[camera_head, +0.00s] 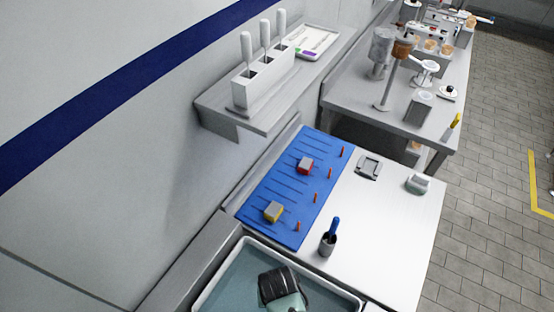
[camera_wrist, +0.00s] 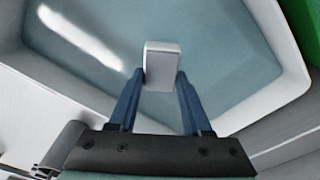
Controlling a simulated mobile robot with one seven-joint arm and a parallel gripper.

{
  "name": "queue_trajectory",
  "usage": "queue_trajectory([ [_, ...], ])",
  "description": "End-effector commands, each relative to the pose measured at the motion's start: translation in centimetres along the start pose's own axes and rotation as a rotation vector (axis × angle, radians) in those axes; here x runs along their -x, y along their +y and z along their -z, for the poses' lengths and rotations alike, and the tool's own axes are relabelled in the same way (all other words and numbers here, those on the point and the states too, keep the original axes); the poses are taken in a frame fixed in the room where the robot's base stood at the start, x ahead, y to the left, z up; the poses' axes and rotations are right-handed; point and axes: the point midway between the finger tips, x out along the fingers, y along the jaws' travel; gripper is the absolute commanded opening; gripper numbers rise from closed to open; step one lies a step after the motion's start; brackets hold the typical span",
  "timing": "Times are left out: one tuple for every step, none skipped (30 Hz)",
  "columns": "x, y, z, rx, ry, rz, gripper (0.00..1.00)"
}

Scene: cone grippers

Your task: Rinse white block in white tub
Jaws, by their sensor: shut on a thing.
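The white block (camera_wrist: 161,62) is between the two blue fingers of my gripper (camera_wrist: 161,82) in the wrist view, and the gripper is shut on it. The white tub (camera_head: 214,281) stands at the bottom of the head view, with blue-grey water inside. Its white rim also shows in the wrist view (camera_wrist: 284,90). My gripper is over or in the tub; in the head view my wrist hides the fingers and the block. I cannot tell whether the block touches the water.
A blue mat (camera_head: 270,182) beyond the tub bears a red-sided block (camera_head: 305,166), a yellow-sided block (camera_head: 273,211) and small orange pegs. A dark cup with a blue handle (camera_head: 329,240) stands near the tub. A wall shelf (camera_head: 210,103) is at the upper left.

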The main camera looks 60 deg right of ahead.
Motion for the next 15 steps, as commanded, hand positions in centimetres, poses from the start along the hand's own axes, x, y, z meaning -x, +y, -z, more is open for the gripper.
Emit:
queue_trajectory([
  [0.9, 0.0, 0.1, 0.0, 0.001, 0.0, 0.0],
  [1.1, 0.0, 0.1, 0.0, 0.001, 0.0, 0.0],
  [1.4, 0.0, 0.1, 0.0, 0.001, 0.0, 0.0],
  [1.6, 0.0, 0.1, 0.0, 0.001, 0.0, 0.0],
  [1.9, 0.0, 0.2, 0.0, 0.001, 0.0, 0.0],
  [2.2, 0.0, 0.2, 0.0, 0.001, 0.0, 0.0],
  [2.4, 0.0, 0.2, 0.0, 0.001, 0.0, 0.0],
  [2.7, 0.0, 0.2, 0.0, 0.001, 0.0, 0.0],
  [3.0, 0.0, 0.2, 0.001, 0.001, 0.0, 0.0],
  [3.2, 0.0, 0.2, 0.001, 0.001, 0.0, 0.0],
  [3.5, 0.0, 0.3, 0.001, 0.001, 0.0, 0.0],
  [3.8, -0.1, 0.3, 0.001, 0.001, 0.0, 0.0],
  [4.0, -0.1, 0.3, 0.001, 0.001, 0.0, 0.0],
  [4.2, -0.1, 0.3, 0.001, 0.001, 0.0, 0.0],
  [4.5, -0.1, 0.3, 0.001, 0.001, 0.0, 0.0],
])
